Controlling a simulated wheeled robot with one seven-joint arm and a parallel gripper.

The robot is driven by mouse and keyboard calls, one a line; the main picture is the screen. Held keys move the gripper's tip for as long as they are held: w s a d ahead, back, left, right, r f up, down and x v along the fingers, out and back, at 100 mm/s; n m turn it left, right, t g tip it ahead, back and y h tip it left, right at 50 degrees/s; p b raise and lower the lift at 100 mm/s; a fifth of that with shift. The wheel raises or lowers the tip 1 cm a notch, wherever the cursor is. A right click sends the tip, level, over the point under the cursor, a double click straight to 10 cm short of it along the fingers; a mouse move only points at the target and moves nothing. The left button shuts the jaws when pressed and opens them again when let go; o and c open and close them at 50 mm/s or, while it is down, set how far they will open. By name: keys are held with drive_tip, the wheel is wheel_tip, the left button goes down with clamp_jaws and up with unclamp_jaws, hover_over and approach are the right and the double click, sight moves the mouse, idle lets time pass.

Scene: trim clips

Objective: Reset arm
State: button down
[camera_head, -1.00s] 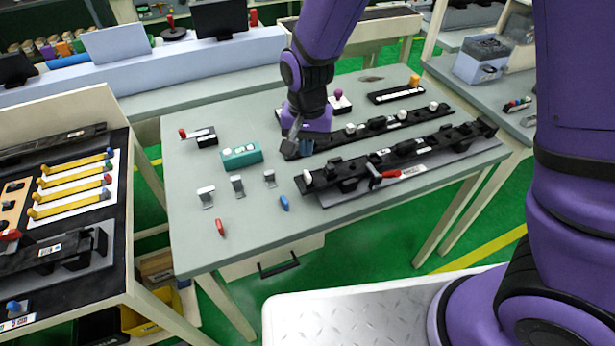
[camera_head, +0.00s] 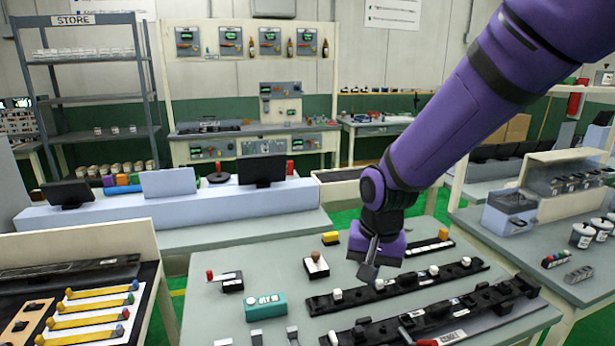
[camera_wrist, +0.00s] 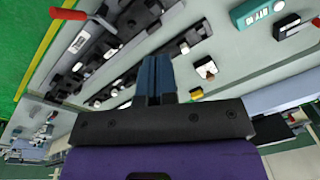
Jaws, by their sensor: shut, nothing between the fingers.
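My gripper (camera_head: 368,272) is in the air over the grey table, its purple wrist above it and its dark fingers pointing down. In the wrist view its blue fingertips (camera_wrist: 155,78) are together with nothing between them. The rear black rail (camera_head: 397,287) with white knobs lies below and beside the gripper in the head view. The front black rail (camera_head: 440,320) runs nearer, with a red-handled tool (camera_head: 440,340) at its front edge. The red handle also shows in the wrist view (camera_wrist: 68,14). The gripper appears apart from the rails.
A teal box (camera_head: 265,306), a small red-knobbed block (camera_head: 228,283) and a yellow block (camera_head: 330,238) sit on the table. A tray of yellow bars (camera_head: 95,310) stands on the left bench. Monitors line the bench behind. Bare table shows left of the teal box.

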drive_tip(key=s+d+r+n+t, duration=0.1)
drive_tip(key=s+d+r, duration=0.2)
drive_tip(key=d+r, duration=0.25)
drive_tip(key=s+d+r+t, duration=0.1)
drive_tip(key=s+d+r, duration=0.2)
drive_tip(key=d+r, duration=0.3)
drive_tip(key=s+d+r+t, duration=0.1)
drive_tip(key=s+d+r, duration=0.2)
drive_tip(key=s, duration=0.3)
drive_tip(key=s+d+r+n+t, duration=0.1)
drive_tip(key=s+d+r, duration=0.2)
drive_tip(key=s, duration=0.3)
drive_tip(key=shift+s+d+r+h, duration=0.15)
drive_tip(key=shift+d+r+h, duration=0.1)
drive_tip(key=shift+d+h, duration=0.25)
